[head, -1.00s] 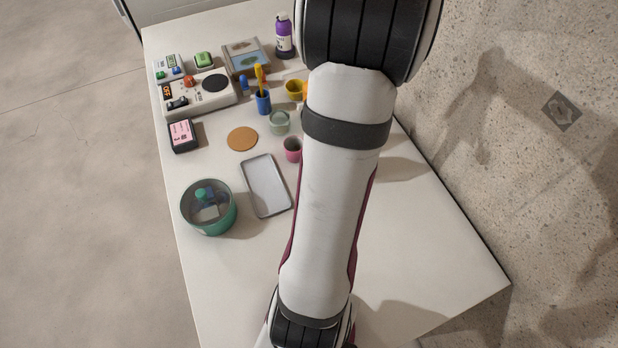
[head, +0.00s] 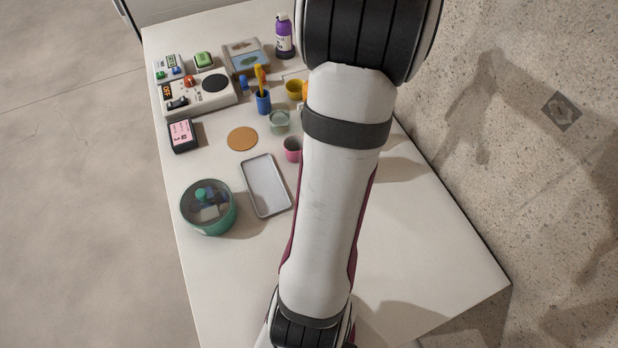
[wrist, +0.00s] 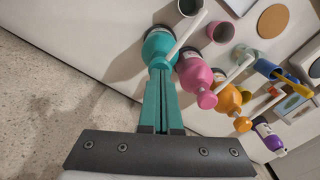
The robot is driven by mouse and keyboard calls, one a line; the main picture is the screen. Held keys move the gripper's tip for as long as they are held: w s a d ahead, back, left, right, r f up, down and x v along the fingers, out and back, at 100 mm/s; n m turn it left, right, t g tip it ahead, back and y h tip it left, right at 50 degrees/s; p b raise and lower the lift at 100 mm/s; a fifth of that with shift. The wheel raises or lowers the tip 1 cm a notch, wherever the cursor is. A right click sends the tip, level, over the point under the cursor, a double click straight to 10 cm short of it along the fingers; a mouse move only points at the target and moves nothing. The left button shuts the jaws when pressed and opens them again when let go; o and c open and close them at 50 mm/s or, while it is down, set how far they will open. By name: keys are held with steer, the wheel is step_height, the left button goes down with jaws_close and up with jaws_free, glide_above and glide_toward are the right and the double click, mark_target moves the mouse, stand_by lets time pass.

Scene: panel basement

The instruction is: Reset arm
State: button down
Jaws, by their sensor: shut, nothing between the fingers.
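My gripper (wrist: 160,74) shows in the wrist view as two teal fingers, shut together with nothing between them. Its tips point toward a teal bottle (wrist: 159,45) and overlap its lower edge in the picture; I cannot tell whether they touch. In the head view my arm runs down the middle and the gripper is out of sight.
Pink (wrist: 195,75), orange (wrist: 229,99) and purple (wrist: 266,135) bottles stand in a row beside the teal one. In the head view, a teal pot (head: 208,228), a grey tray (head: 267,187) and a cork coaster (head: 242,139) lie left of my arm. The table's front left is clear.

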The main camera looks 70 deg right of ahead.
steer(key=shift+r, duration=0.55)
steer(key=shift+f, duration=0.15)
steer(key=shift+f, duration=1.35)
steer(key=shift+r, duration=1.5)
steer(key=shift+f, duration=0.15)
